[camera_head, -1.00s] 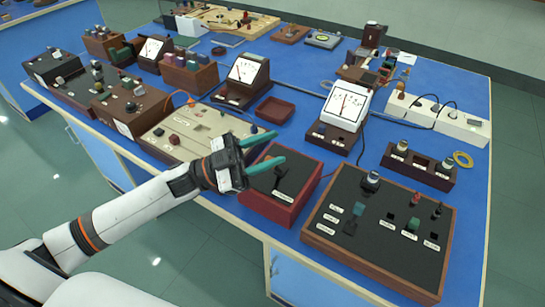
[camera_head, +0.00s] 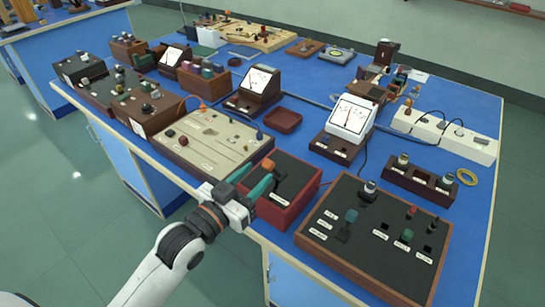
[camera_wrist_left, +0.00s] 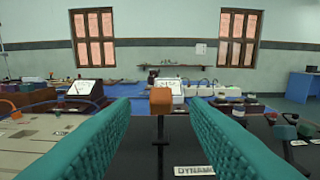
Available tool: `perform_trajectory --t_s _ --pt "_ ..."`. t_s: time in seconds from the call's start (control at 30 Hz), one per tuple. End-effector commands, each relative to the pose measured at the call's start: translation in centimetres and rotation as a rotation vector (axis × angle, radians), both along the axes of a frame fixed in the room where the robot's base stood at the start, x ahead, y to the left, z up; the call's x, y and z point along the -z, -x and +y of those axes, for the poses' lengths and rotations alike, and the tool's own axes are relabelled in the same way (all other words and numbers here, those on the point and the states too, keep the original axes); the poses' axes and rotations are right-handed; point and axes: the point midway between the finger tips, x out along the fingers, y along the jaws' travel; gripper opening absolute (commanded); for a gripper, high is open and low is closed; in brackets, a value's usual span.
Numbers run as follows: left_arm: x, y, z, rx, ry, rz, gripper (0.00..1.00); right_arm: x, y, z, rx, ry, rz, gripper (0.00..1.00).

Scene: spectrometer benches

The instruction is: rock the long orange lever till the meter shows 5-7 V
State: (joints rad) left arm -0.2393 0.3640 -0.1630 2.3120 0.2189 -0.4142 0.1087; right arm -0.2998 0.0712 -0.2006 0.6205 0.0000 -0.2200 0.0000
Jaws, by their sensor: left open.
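The orange lever (camera_head: 268,169) stands up from the black top of a red box (camera_head: 287,212) near the bench's front edge. In the left wrist view its orange block handle (camera_wrist_left: 161,100) sits on a thin dark stem, ahead of and between the fingers. My left gripper (camera_head: 253,181) is open at the near left side of the red box, with teal fingers toward the lever; I see no contact. A white-faced meter (camera_head: 352,115) stands behind the box; its reading is too small to tell. A label on the box reads "DYNAM", cut off (camera_wrist_left: 194,171). My right gripper is not in view.
A beige panel (camera_head: 205,143) lies left of the red box, and a wood-framed black panel (camera_head: 375,238) lies right of it. A small red tray (camera_head: 283,120) and another meter (camera_head: 259,83) stand behind. Blue bench top (camera_head: 310,140) is bare between them.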

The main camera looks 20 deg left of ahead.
Motion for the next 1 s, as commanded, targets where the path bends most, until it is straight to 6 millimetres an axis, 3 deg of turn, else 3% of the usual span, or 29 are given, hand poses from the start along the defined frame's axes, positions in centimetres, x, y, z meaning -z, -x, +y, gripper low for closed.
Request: perform_trajectory --t_s 0.1,0.33,0.77,1.0 --pt "-0.3 -2.4 -0.9 0.0 0.003 -0.004 0.42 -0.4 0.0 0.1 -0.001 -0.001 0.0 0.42" --pt "-0.1 -5.6 -2.1 0.001 0.001 -0.002 0.42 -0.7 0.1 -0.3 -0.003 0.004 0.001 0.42" --pt "0.0 -6.6 -2.5 0.001 -0.001 -0.001 0.42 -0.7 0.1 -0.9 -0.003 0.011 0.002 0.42" --pt "0.0 -6.6 -2.5 0.001 -0.001 -0.001 0.06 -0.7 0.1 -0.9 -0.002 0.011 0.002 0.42"
